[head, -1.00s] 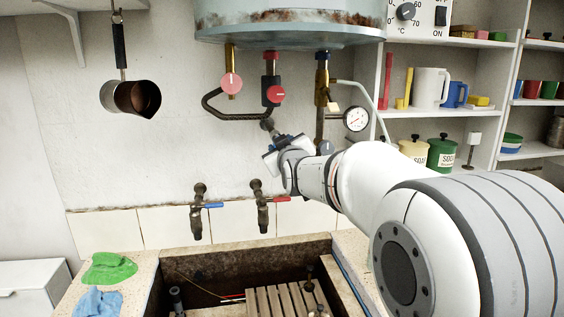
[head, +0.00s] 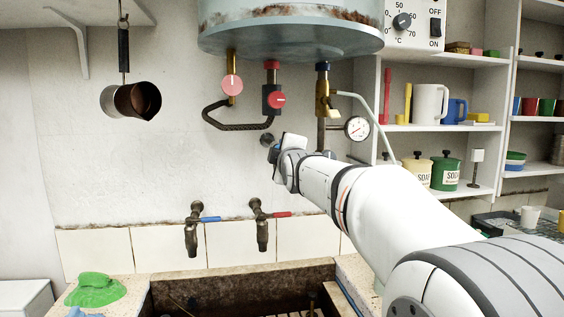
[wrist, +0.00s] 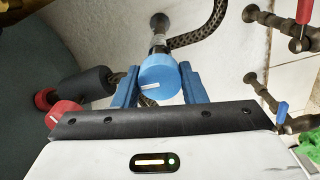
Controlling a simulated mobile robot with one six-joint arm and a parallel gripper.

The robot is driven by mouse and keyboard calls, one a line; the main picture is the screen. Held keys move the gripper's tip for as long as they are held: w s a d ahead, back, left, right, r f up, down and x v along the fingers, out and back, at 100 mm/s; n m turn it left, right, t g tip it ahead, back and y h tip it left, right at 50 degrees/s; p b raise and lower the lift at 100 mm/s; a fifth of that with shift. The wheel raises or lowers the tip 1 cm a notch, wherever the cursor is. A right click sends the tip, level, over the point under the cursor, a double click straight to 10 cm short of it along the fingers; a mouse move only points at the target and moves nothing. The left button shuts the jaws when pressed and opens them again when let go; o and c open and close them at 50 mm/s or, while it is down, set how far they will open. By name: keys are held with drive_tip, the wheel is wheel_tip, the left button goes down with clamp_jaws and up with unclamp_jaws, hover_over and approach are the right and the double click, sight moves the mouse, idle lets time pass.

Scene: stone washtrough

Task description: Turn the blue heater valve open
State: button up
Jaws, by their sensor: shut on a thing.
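The blue heater valve knob (wrist: 159,76) sits between the two blue fingers of my gripper (wrist: 159,68) in the wrist view. The fingers are shut on its sides. A short white mark shows on the knob's face, and a metal stem and a braided hose lie behind it. In the head view my gripper (head: 275,152) is against the wall below the heater (head: 290,30); there it and my arm hide the blue knob.
A pressure gauge (head: 357,128) is to the right. Two wall taps, one blue-handled (head: 195,230) and one red-handled (head: 261,225), are below. A dark pan (head: 132,101) hangs at left.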

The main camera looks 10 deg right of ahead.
drive_tip(key=shift+d+r+n+b, duration=0.1)
drive_tip(key=shift+r+n+b, duration=0.2)
drive_tip(key=shift+n, duration=0.3)
drive_tip(key=o, duration=1)
drive_tip(key=shift+f, duration=0.2)
drive_tip(key=shift+s, duration=0.15)
drive_tip(key=s+b, duration=0.1)
drive_tip(key=s, duration=0.6)
drive_tip(key=shift+s, duration=0.25)
drive_tip(key=s+f+m+g+p, duration=0.4)
drive_tip(key=s+f, duration=0.4)
drive_tip(key=s, duration=0.2)
drive_tip(key=s+f+m+g+p, duration=0.5)
drive_tip(key=s+f+m+g, duration=0.1)
drive_tip(key=s, duration=0.4)
drive_tip(key=s+f+m+g+p, duration=0.4)
drive_tip(key=s+f+m+g, duration=0.1)
drive_tip(key=s+f, duration=0.5)
drive_tip(key=shift+m, duration=0.7)
